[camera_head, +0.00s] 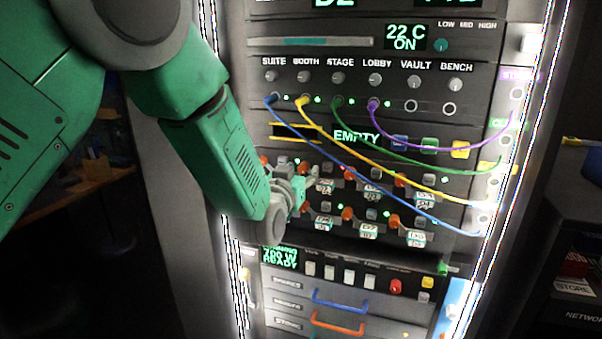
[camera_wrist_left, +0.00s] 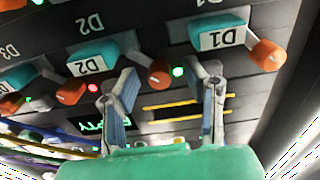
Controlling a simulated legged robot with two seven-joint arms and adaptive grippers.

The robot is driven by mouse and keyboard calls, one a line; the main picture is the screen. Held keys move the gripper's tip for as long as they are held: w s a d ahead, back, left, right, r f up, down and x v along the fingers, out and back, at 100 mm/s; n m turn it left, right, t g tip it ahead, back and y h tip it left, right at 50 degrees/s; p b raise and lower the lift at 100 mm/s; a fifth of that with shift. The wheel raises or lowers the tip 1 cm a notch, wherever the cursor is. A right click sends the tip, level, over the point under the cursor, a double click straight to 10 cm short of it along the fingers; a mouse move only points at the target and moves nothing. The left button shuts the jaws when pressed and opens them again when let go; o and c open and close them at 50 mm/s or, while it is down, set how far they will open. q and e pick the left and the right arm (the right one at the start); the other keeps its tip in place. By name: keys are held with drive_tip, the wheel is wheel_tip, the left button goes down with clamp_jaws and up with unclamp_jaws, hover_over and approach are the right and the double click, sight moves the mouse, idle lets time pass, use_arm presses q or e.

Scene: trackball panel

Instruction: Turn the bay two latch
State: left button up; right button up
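The bay two latch is likely the orange knob (camera_wrist_left: 159,73) at the end of the teal handle labelled D2 (camera_wrist_left: 88,64) in the left wrist view, where labels appear upside down. My left gripper (camera_wrist_left: 165,76) is open. Its fingers stand on either side of that knob, which is nearer the left-hand finger; contact cannot be told. In the head view, my left gripper (camera_head: 297,190) is at the left side of the drive bay rows and hides part of them. My right gripper is not in view.
The D1 handle (camera_wrist_left: 222,38) and its orange knob (camera_wrist_left: 267,54) lie to the right in the wrist view. Purple, green, yellow and blue cables (camera_head: 385,190) hang across the rack front. A blue drawer handle (camera_head: 340,298) is below.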

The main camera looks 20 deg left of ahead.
use_arm(q)
clamp_jaws()
drive_tip(key=shift+n, duration=0.3)
drive_tip(key=n, duration=0.2)
drive_tip(key=shift+n, duration=0.3)
drive_tip(key=n, duration=0.3)
drive_tip(key=shift+n, duration=0.3)
drive_tip(key=n+b, duration=0.2)
drive_tip(key=n, duration=0.3)
drive_tip(key=shift+f+n, duration=0.1)
drive_tip(key=shift+n, duration=0.2)
drive_tip(key=n+b, duration=0.2)
drive_tip(key=n, duration=0.3)
drive_tip(key=shift+n, duration=0.4)
